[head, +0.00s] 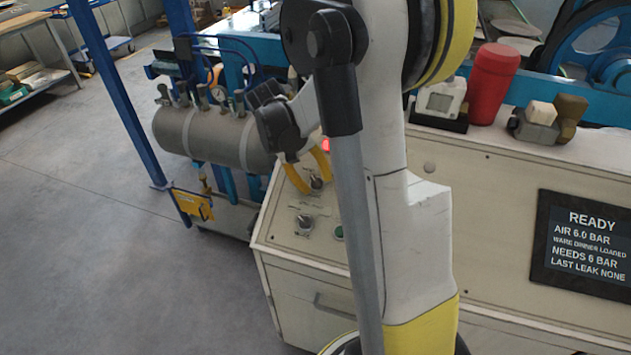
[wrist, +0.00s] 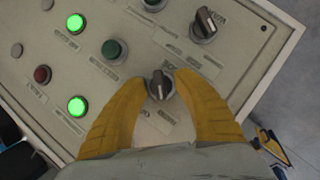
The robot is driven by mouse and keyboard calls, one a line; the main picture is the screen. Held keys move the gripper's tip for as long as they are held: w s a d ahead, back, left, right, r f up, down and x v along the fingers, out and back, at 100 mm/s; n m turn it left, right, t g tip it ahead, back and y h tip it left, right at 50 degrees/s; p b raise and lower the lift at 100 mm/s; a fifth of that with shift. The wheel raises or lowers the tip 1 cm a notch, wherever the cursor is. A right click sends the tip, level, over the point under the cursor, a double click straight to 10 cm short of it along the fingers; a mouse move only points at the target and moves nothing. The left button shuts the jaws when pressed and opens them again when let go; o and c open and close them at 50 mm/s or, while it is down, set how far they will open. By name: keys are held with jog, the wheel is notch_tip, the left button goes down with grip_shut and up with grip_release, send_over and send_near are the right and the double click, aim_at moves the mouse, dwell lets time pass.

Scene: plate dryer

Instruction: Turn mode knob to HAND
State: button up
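A dark rotary knob (wrist: 161,85) on the cream control panel (wrist: 225,70) sits between the yellow fingertips of my gripper (wrist: 162,79) in the wrist view. Its handle points up and slightly left there. The fingers are parted, one on each side of the knob, with small gaps beside its handle; contact with its base cannot be told. A second dark knob (wrist: 204,25) is up and to the right, its handle tilted. The lettering around both knobs is too blurred to read. In the head view my gripper (head: 317,183) reaches down over the panel; the first knob (head: 316,183) shows between its fingers.
A lit green button (wrist: 77,106), a dark green button (wrist: 114,48) and a red button (wrist: 42,74) are also on the panel. A black display (head: 585,240) reads READY.

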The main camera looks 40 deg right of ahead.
jog(key=v, duration=1.1)
jog(key=shift+r, duration=0.4)
jog(key=shift+w+a, duration=0.1)
jog(key=s+a+n+t+y+b, duration=0.1)
jog(key=s+a+n+t, duration=0.1)
jog(key=s+a+t, duration=0.3)
jog(key=s+a+f+n+t+y+b, duration=0.1)
jog(key=s+a+t, duration=0.3)
jog(key=a, duration=0.9)
jog(key=shift+s+f+n+t+y, duration=0.2)
jog(key=shift+s+n+t+y, duration=0.2)
jog(key=shift+s+y, duration=0.7)
jog(key=shift+s+a+h, duration=0.1)
jog(key=shift+s+h, duration=0.2)
